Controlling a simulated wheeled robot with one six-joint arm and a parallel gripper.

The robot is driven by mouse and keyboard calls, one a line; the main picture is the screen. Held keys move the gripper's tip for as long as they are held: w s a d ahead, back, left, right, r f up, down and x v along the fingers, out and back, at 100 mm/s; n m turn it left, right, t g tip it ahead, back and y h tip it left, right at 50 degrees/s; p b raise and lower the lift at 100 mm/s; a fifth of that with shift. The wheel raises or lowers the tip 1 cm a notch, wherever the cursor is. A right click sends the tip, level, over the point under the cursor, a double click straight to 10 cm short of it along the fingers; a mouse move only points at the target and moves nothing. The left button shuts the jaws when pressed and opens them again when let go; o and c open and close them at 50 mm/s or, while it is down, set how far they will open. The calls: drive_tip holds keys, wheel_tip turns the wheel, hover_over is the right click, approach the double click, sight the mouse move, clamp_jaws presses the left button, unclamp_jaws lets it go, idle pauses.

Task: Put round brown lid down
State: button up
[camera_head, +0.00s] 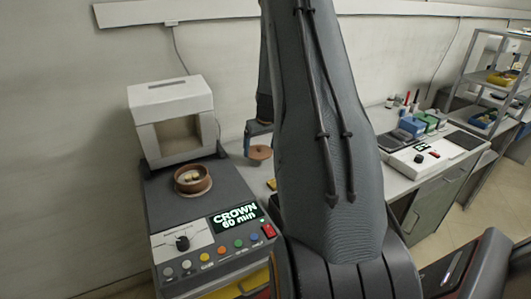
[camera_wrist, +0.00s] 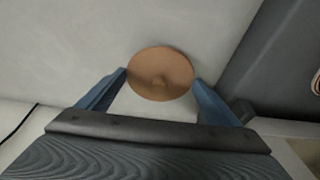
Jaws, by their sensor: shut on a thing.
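The round brown lid (camera_head: 260,153) hangs from my gripper (camera_head: 258,135) in the head view, over the light counter between the dark machine and my arm. In the wrist view the lid (camera_wrist: 160,68) is a flat brown disc between the two blue fingers of my gripper (camera_wrist: 161,78), which is shut on it. Its gap to the counter cannot be told. A round brown pot (camera_head: 192,187) stands uncovered on the machine, left of the lid, with pale pieces inside.
The dark machine (camera_head: 160,205) has a panel of buttons and a display reading "CROWN 60 min". A white box-shaped housing (camera_head: 170,92) stands behind the pot. The light counter (camera_wrist: 70,50) looks clear around the lid. More equipment (camera_head: 435,150) and shelves (camera_head: 480,75) are at right.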

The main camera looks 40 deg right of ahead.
sight(261, 153)
drive_tip(key=shift+f+p, duration=0.45)
drive_tip(key=shift+f, duration=1.45)
drive_tip(key=shift+f, duration=0.15)
drive_tip(key=o, duration=1)
